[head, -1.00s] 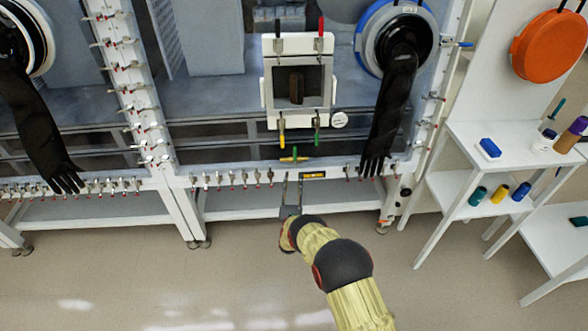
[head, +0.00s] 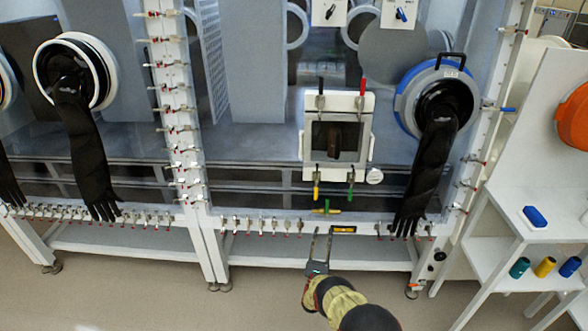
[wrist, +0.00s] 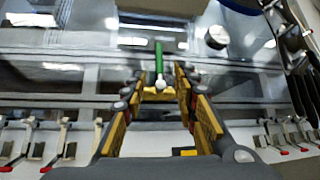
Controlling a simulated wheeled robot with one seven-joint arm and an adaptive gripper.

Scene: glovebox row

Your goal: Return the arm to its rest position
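My gripper (head: 320,250) is in front of the lower edge of the glovebox, below the small square hatch (head: 338,136). Its two fingers stand apart and point up toward the box. In the wrist view my gripper (wrist: 162,105) shows its yellow-padded fingers spread with nothing between the pads. A green-handled clamp (wrist: 159,62) shows beyond the fingertips. My arm reaches up from the bottom of the head view, and its lower part is out of frame.
Black gloves hang at left (head: 90,150) and right (head: 428,170). A row of toggle clamps (head: 262,224) lines the box's lower edge. The floor in front is clear.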

